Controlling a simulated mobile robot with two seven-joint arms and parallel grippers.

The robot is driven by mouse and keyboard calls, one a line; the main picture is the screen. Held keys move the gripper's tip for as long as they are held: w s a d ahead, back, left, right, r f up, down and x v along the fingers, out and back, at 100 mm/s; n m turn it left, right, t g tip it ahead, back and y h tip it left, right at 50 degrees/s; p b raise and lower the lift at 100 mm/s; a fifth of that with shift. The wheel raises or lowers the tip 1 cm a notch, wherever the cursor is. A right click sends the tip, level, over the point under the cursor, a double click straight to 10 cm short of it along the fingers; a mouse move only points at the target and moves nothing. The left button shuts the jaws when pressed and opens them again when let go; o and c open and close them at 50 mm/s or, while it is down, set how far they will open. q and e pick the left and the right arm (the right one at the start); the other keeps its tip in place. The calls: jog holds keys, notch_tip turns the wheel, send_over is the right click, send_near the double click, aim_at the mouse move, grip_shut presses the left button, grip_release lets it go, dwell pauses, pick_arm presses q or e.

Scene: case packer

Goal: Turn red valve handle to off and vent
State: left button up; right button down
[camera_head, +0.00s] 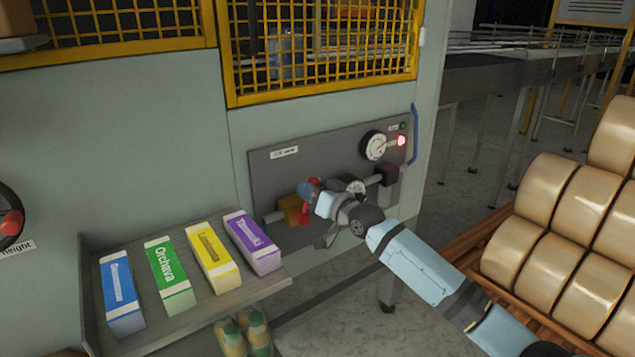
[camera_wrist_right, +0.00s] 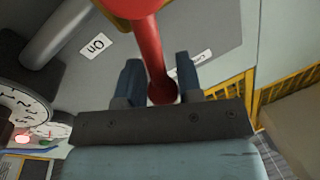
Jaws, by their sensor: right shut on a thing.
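The red valve handle (camera_head: 304,217) is on the grey valve panel (camera_head: 268,180), beside a yellow-brown valve body (camera_head: 290,209). My right gripper (camera_head: 309,191) is at the handle and covers much of it in the head view. In the right wrist view the red handle (camera_wrist_right: 152,45) runs between the two blue fingers of my right gripper (camera_wrist_right: 159,82), which is shut on it. An "On" label (camera_wrist_right: 96,46) shows left of the handle there. The handle's exact angle is hard to tell. My left gripper is not in view.
A round gauge (camera_head: 374,146) and a lit red lamp (camera_head: 401,141) are at the panel's upper right. A shelf (camera_head: 190,318) with coloured cartons stands left of my right arm. Large tan rolls (camera_head: 548,190) stand at right. Yellow mesh (camera_head: 320,45) is above the panel.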

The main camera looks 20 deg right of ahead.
jog(key=shift+s+a+r+n+p, duration=0.1)
jog(key=shift+a+r+n+p, duration=0.2)
jog(key=shift+r+n+p, duration=0.15)
jog(key=shift+s+a+n+p, duration=0.1)
jog(key=shift+a+n+p, duration=0.1)
jog(key=shift+n+p, duration=0.15)
jog(key=shift+s+a+n+g+p, duration=0.1)
jog(key=shift+a+n+g+p, duration=0.25)
jog(key=shift+n+p, duration=0.3)
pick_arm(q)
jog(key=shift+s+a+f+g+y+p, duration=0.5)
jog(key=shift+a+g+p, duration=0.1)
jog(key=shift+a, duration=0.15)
pick_arm(e)
jog(key=shift+s+a+f+n, duration=0.15)
jog(key=shift+a+n, duration=0.3)
jog(key=shift+n, duration=0.1)
jog(key=shift+f, duration=0.1)
jog(key=c, duration=0.8)
grip_release()
jog(key=shift+s, duration=0.1)
pick_arm(q)
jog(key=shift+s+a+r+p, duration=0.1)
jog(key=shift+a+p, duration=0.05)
jog(key=shift+p, duration=0.75)
pick_arm(e)
jog(key=v, duration=1.3)
jog(key=shift+s+d+r, duration=0.15)
jog(key=shift+s+r, duration=0.1)
jog(key=shift+s, duration=0.1)
